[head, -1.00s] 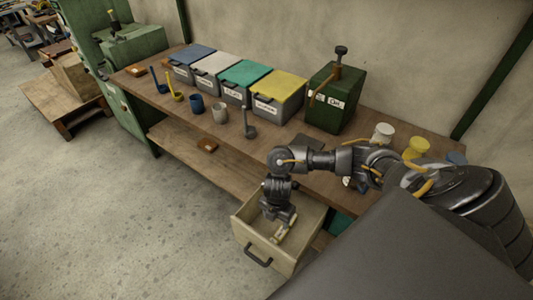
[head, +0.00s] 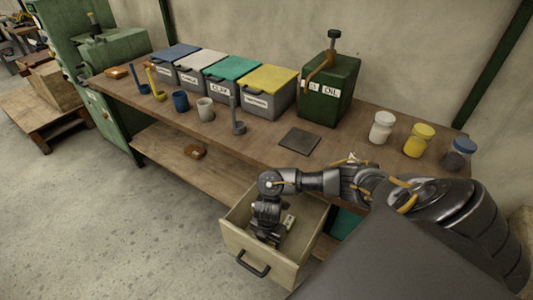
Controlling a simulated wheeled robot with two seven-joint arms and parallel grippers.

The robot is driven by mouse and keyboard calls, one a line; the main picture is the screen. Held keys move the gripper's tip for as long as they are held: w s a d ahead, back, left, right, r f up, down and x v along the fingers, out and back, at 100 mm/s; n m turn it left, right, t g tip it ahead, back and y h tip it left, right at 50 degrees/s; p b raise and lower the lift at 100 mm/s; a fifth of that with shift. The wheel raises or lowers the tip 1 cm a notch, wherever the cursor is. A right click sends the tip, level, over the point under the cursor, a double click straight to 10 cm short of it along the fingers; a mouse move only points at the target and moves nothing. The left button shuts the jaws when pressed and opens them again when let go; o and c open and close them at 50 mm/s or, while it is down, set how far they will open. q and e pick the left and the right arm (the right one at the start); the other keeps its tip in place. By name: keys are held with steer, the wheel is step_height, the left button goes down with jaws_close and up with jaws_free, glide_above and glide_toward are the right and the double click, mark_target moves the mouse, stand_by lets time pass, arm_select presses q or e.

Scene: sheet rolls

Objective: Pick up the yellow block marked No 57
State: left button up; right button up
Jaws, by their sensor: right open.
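A small pale yellowish block (head: 289,221) with a dark mark lies in the open drawer (head: 237,243). The mark is too small to read, so I cannot tell whether it says No 57. My right gripper (head: 273,238) points down inside the drawer, beside the pale block and to its left in the picture. Its fingers are open, though the wrist hides much of them. I cannot tell whether they touch anything. My left gripper is out of view.
The drawer hangs out below the wooden workbench (head: 250,150). Lidded bins stand along its back, with a green oil box (head: 328,92). A dark flat plate (head: 299,141) lies mid-bench.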

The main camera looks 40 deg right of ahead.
step_height(320, 180, down, 6)
steer(key=shift+s+d+f+b, duration=0.1)
steer(key=shift+f+b, duration=0.15)
steer(key=shift+b, duration=0.4)
steer(key=shift+f, duration=0.2)
steer(key=c, duration=1)
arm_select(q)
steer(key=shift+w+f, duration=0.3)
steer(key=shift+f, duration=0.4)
arm_select(e)
steer(key=shift+r, duration=0.1)
steer(key=shift+c, duration=0.4)
